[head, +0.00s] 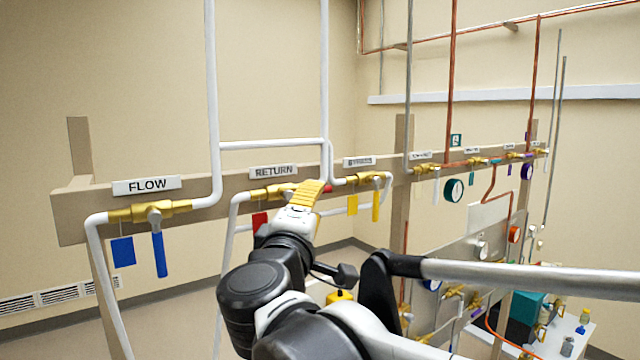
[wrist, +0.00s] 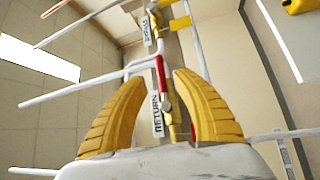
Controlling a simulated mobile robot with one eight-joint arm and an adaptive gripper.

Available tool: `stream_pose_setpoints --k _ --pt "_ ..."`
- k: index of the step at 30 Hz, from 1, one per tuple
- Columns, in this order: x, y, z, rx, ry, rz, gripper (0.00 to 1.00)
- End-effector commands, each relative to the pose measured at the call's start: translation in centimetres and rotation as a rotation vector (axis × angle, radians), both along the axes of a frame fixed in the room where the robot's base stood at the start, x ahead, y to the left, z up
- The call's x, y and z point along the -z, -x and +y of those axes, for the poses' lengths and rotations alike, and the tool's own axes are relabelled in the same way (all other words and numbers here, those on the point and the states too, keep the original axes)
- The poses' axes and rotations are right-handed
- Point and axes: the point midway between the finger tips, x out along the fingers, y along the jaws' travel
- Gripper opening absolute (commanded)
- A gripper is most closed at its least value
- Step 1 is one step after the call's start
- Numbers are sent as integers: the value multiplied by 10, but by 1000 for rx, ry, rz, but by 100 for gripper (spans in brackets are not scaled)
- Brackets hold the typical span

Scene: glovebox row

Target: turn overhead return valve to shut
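The return valve (head: 268,193) is a brass body on a white pipe, below the RETURN label (head: 273,171). Its red handle shows beside my gripper (head: 308,192) in the head view, pointing right along the pipe; most of it is hidden there. In the wrist view, the red handle (wrist: 161,74) runs up from its pale hub (wrist: 166,104), roughly in line with the pipe. My gripper (wrist: 161,80) has its two yellow fingers spread, one on each side of the handle, with gaps between. I cannot tell how deep the handle sits between the fingers.
To the left is the FLOW valve (head: 155,211) with a blue handle hanging down. To the right is a valve with a yellow handle (head: 376,205), also hanging down. A red tag (head: 259,221) hangs under the return valve. White pipes (head: 324,80) rise close by.

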Motion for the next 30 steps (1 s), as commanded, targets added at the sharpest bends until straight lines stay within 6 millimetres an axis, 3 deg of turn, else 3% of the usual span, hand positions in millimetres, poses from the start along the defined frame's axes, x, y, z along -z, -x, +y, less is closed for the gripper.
stream_pose_setpoints --k 3,9,22,25,30 --pt "-6 -25 -6 3 0 1 35" --pt "-9 -54 -12 2 -1 1 35" --pt "-9 -64 -14 1 0 1 34" --pt "-9 -64 -14 1 -1 2 3" --pt "-9 -64 -14 1 0 1 0"
